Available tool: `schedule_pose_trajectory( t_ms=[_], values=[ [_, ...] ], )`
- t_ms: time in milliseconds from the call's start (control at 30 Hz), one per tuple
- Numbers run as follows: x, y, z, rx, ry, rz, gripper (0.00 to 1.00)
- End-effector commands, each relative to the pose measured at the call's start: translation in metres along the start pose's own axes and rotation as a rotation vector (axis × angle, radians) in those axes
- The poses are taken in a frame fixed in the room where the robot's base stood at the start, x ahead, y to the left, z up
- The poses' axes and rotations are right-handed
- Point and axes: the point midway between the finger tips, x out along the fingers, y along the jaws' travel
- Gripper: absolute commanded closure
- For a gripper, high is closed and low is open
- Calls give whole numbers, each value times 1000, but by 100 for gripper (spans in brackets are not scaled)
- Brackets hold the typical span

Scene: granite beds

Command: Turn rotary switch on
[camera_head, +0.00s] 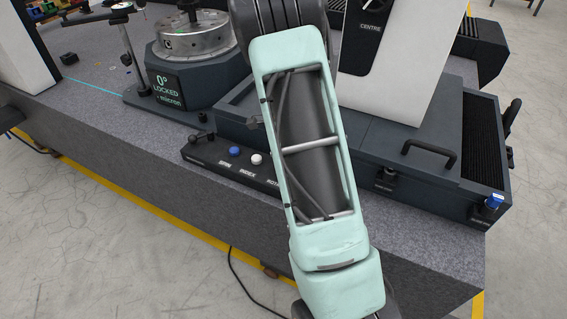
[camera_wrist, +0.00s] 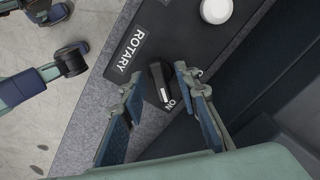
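The rotary switch (camera_wrist: 158,84) is a black knob with a white line on it, set on a dark panel in the wrist view. The word ROTARY is printed beside it and ON is printed close to the knob's lower end, where the white line lies. My gripper (camera_wrist: 157,76) is open, with one finger on each side of the knob. I cannot tell whether either finger touches it. In the head view, the control panel (camera_head: 209,153) shows labels SPIN, INDEX and part of ROTARY. My arm hides the switch and the gripper there.
A blue button (camera_head: 234,151) and a white button (camera_head: 257,158) sit on the same panel, left of my arm. A rotary table (camera_head: 190,36) stands behind on the granite bed (camera_head: 110,120). A dark cabinet with a handle (camera_head: 429,151) stands to the right.

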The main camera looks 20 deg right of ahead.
Motion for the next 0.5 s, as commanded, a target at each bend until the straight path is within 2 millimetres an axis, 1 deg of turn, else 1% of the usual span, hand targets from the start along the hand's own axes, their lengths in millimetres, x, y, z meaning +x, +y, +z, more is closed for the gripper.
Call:
schedule_pose_trajectory(
  t_ms=[167, 400, 500],
  values=[
    [-21, -1, 0, -2, 1, -5, 71],
    [-73, -2, 0, -2, 1, -6, 71],
    [-92, -1, 0, -1, 1, -5, 71]
  ],
)
